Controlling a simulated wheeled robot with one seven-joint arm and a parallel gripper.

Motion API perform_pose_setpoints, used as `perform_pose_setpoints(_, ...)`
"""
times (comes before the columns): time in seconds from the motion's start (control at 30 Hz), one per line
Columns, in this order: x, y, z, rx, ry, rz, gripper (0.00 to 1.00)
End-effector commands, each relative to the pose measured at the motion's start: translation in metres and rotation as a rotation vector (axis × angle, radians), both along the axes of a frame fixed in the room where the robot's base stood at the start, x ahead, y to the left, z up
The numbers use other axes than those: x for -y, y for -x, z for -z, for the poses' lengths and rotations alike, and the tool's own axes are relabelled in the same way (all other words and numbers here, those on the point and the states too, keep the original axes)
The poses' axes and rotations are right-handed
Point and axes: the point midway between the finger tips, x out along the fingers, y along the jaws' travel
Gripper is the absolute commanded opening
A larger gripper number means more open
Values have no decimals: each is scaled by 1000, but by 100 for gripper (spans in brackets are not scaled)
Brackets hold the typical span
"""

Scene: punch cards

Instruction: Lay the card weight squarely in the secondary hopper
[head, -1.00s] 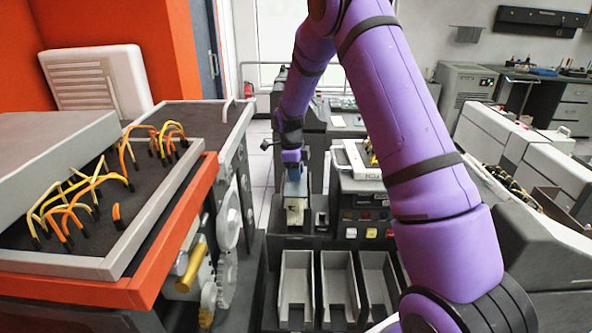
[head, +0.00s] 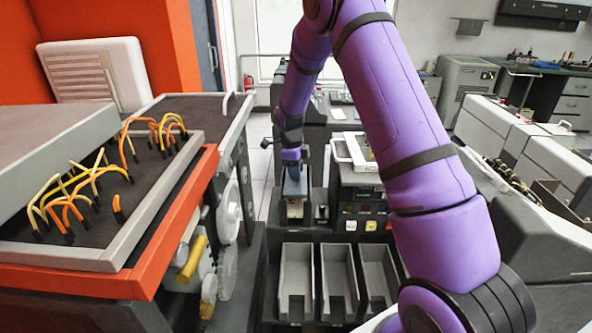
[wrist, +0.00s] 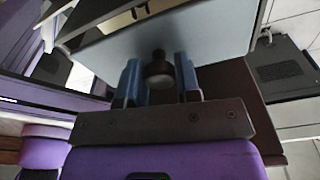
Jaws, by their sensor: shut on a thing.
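My gripper (head: 293,182) is far out ahead of me in the head view, pointing down over a small dark-sided bay (head: 294,222) at the machine's left side. In the wrist view its two blue fingers (wrist: 158,82) are shut on the dark round knob of the card weight (wrist: 158,66). A broad pale surface (wrist: 215,42) lies beyond the knob; I cannot tell whether it is the weight's plate or part of the hopper. The secondary hopper seems to be that bay, but my gripper covers much of it. Whether the weight lies square is hidden.
Several open grey card trays (head: 296,262) stand in a row in front of the bay. A button panel (head: 362,210) with a white tray (head: 352,152) above it is to the right. An orange-edged plugboard console (head: 130,280) flanks the left.

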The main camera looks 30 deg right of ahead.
Motion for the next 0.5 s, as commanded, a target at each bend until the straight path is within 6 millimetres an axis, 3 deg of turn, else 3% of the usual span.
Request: perform_pose_setpoints(0.5, 0, 0, 31, -1, 1, -1, 0)
